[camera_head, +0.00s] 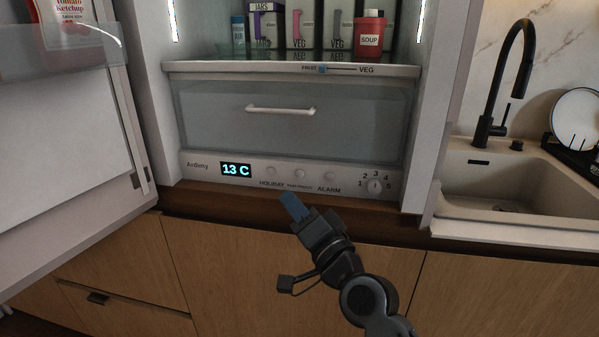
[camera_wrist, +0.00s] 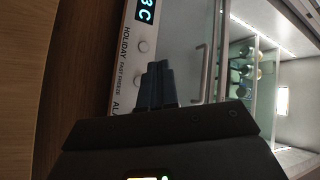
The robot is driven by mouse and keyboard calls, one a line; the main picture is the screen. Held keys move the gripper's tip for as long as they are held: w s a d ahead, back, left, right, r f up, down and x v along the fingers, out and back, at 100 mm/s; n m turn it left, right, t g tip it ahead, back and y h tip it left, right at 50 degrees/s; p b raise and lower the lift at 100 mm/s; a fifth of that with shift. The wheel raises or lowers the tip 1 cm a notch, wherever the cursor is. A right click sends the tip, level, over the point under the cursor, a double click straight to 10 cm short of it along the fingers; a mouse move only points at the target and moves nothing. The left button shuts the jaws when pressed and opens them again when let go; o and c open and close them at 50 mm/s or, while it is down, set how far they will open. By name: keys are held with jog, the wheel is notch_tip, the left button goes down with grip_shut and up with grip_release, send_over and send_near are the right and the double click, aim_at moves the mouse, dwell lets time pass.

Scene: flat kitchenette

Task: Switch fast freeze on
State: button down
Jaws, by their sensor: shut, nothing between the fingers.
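The fridge's control panel (camera_head: 225,182) runs along the bottom of the open fridge in the head view. The fast freeze button (camera_head: 299,174) is the middle of three round buttons, between the holiday button (camera_head: 270,171) and the alarm button (camera_head: 329,176). My gripper (camera_head: 290,203) is shut and empty, its blue fingertips just below the panel in that picture. In the wrist view the fingertips (camera_wrist: 158,85) appear right beside the fast freeze button (camera_wrist: 138,81); contact cannot be told. The holiday button (camera_wrist: 143,47) is also visible there; the alarm button is hidden.
The display (camera_head: 236,170) reads 13 C, and a dial (camera_head: 375,186) is at the panel's right. A drawer with a white handle (camera_head: 280,110) is above. The open fridge door (camera_head: 70,150) stands at left, the sink (camera_head: 510,185) at right.

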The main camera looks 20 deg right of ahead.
aim_at(300, 174)
jog(key=shift+s+a+p, duration=0.3)
jog(key=shift+s+a, duration=0.5)
jog(key=shift+s, duration=0.2)
jog(key=shift+w, duration=0.1)
jog(key=shift+w+d+b, duration=0.6)
jog(key=shift+w+d, duration=0.25)
jog(key=shift+w, duration=0.3)
jog(key=shift+w+d+b, duration=0.55)
jog(key=shift+w+d, duration=0.35)
jog(key=shift+w, duration=0.3)
jog(key=shift+w+d+b, duration=0.6)
jog(key=shift+w+d, duration=0.25)
jog(key=shift+w, duration=0.3)
jog(key=shift+w+d, duration=0.2)
jog(key=shift+w, duration=0.05)
jog(key=shift+w+d+r+b, duration=0.2)
jog(key=shift+d+r+b, duration=0.05)
jog(key=shift+b, duration=0.2)
